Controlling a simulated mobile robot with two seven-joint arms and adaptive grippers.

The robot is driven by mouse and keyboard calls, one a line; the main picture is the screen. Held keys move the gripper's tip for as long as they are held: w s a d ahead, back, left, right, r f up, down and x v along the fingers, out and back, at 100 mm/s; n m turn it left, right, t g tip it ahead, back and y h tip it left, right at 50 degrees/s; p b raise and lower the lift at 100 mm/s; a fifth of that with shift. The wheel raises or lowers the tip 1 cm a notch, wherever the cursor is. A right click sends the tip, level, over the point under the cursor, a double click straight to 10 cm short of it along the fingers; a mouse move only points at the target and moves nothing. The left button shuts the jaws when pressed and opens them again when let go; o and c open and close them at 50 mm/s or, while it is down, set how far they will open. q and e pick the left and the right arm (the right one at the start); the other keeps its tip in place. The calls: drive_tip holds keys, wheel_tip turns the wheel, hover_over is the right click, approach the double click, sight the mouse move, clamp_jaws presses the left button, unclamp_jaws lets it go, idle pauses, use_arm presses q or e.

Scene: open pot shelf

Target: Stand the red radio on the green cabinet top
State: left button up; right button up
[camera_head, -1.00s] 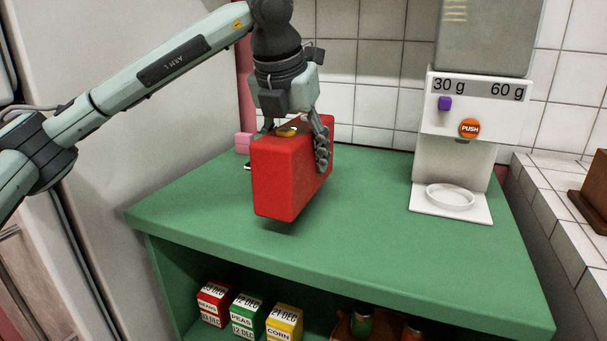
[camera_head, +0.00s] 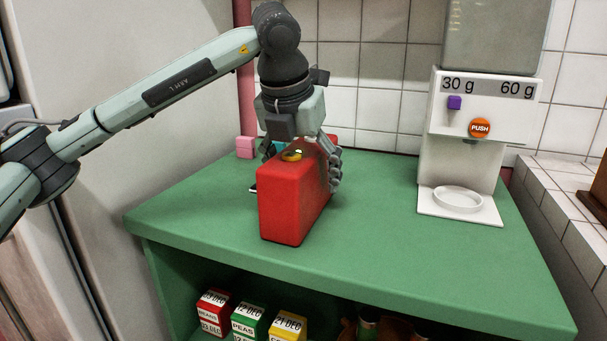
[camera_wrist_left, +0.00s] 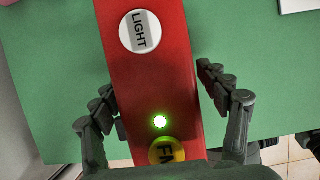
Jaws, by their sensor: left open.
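The red radio (camera_head: 287,205) stands upright on the green cabinet top (camera_head: 400,220), left of the middle. In the left wrist view the radio's top (camera_wrist_left: 150,80) shows a white LIGHT button, a lit green lamp and a yellow knob. My left gripper (camera_head: 300,165) is above and around the radio's upper part. In the left wrist view its fingers (camera_wrist_left: 158,90) are open, one on each side of the radio, with green showing between the right fingers and the radio. The radio's underside is hidden. My right gripper is in neither view.
A white dispenser (camera_head: 470,150) with a PUSH button and a round dish stands at the right of the top. A pink block (camera_head: 245,147) lies at the back left. Several boxes, including a green one (camera_head: 247,320), sit on the shelf below. The front right of the top is clear.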

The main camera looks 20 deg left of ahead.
sight(292, 154)
use_arm(q)
drive_tip(key=v, duration=1.2)
